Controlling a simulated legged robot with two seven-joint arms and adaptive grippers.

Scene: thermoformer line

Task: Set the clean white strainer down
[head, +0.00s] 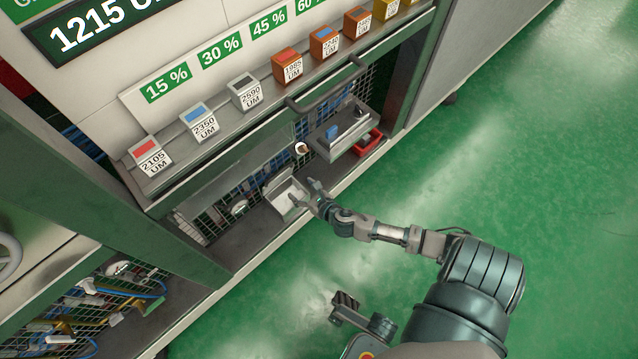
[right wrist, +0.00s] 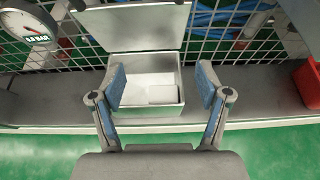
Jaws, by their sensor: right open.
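My right gripper (head: 307,194) is open in the head view, at a small grey-white box (head: 272,190) on the low shelf. In the right wrist view my right gripper (right wrist: 161,84) has its two blue-padded fingers apart with nothing between the pads. Beyond them is the same box (right wrist: 107,113), with its lid (right wrist: 140,28) raised at the back. Pale, flat-looking pieces lie inside the box. I cannot tell whether one is the clean white strainer; its shape is not clear in either view. My left gripper is not in view.
A red bin (head: 368,143) stands on the shelf to the right, by a grey tray (head: 335,140). A wire mesh (right wrist: 75,50) and a round gauge (right wrist: 25,24) are behind. Labelled blocks line the upper ledge (head: 215,148). Green floor (head: 480,160) is open at right.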

